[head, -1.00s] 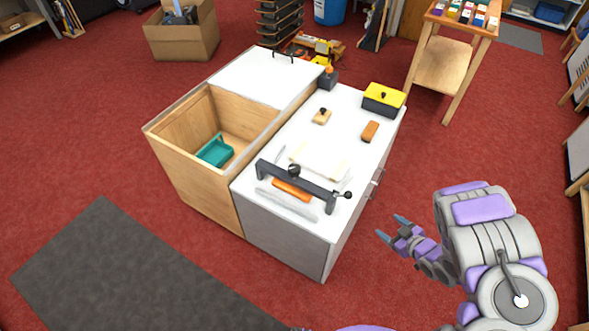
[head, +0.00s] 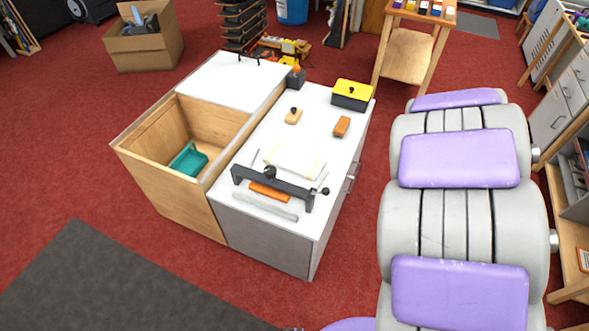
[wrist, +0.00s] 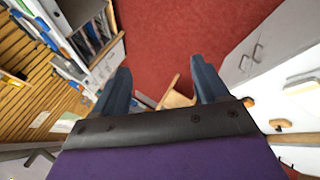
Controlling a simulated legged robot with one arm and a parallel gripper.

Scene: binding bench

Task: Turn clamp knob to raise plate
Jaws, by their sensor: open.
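The dark grey clamp (head: 290,188) spans the white bench top near its front edge. A black round knob (head: 269,172) sits on the middle of its bar, and a small dark ball-ended handle (head: 325,191) sticks out at its right end. A pale stack (head: 295,160) lies just behind the bar; I cannot make out the plate separately. My gripper (wrist: 160,80) shows in the wrist view with its two fingers spread wide and nothing between them. It is not visible in the head view, where my arm fills the right side, apart from the clamp.
An orange bar (head: 269,193) and a pale strip (head: 265,207) lie by the clamp. A brown block (head: 342,126), wooden-handled tool (head: 293,116) and yellow-lidded box (head: 352,94) stand farther back. Left is an open wooden bin (head: 165,125) holding a teal tray (head: 188,160).

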